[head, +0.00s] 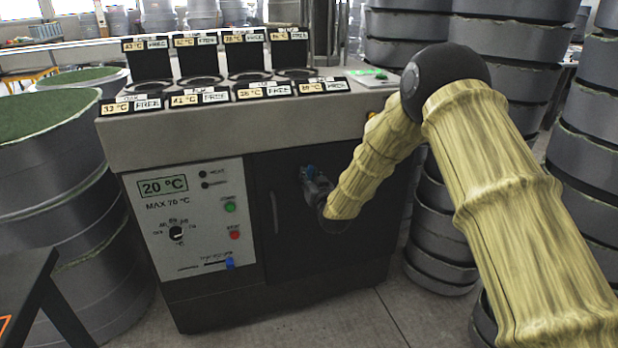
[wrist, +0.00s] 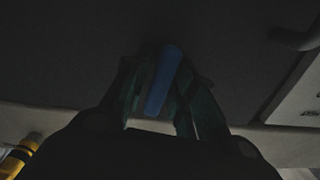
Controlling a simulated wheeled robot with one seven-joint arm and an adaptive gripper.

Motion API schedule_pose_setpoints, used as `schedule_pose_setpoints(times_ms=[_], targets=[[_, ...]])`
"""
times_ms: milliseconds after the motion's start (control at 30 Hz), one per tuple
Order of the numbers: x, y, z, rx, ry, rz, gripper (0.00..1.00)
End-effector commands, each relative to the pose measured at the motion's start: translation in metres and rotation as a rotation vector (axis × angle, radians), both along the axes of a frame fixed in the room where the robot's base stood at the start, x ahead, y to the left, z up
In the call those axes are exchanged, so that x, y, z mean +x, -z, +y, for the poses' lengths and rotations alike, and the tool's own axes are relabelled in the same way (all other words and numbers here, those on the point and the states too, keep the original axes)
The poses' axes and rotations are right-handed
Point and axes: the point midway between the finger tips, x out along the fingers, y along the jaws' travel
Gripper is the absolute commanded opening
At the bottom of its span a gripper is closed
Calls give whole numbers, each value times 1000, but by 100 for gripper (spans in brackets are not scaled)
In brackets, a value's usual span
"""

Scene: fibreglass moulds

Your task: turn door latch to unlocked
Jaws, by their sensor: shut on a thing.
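The door latch (head: 308,171) is a small blue piece on the dark door (head: 285,240) of the machine. In the wrist view the latch (wrist: 163,80) is a blue bar, slightly tilted, between my two fingers. My gripper (head: 314,184) is at the door and shut on the latch. It also shows in the wrist view (wrist: 160,100). In the head view my gripper and forearm hide part of the latch and its mount. I cannot tell from here whether the latch is locked or unlocked.
A vertical door handle (head: 274,212) stands left of the latch. The control panel (head: 190,225) has a 20 °C display, a dial, buttons and a blue slider (head: 230,263). Grey round moulds (head: 440,215) stand stacked close on the right, and more (head: 60,190) on the left.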

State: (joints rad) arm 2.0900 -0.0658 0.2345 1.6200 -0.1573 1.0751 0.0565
Motion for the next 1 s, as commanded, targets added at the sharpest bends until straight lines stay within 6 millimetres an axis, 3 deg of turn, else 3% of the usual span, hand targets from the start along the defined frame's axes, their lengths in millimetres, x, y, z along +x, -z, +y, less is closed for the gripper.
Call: schedule_pose_setpoints(times_ms=[400,900,933,1000], targets=[[0,1,0,-149,0,-47,3],[0,1,0,-162,0,-52,3],[0,1,0,-162,0,-52,32],[0,1,0,-161,0,-51,38]])
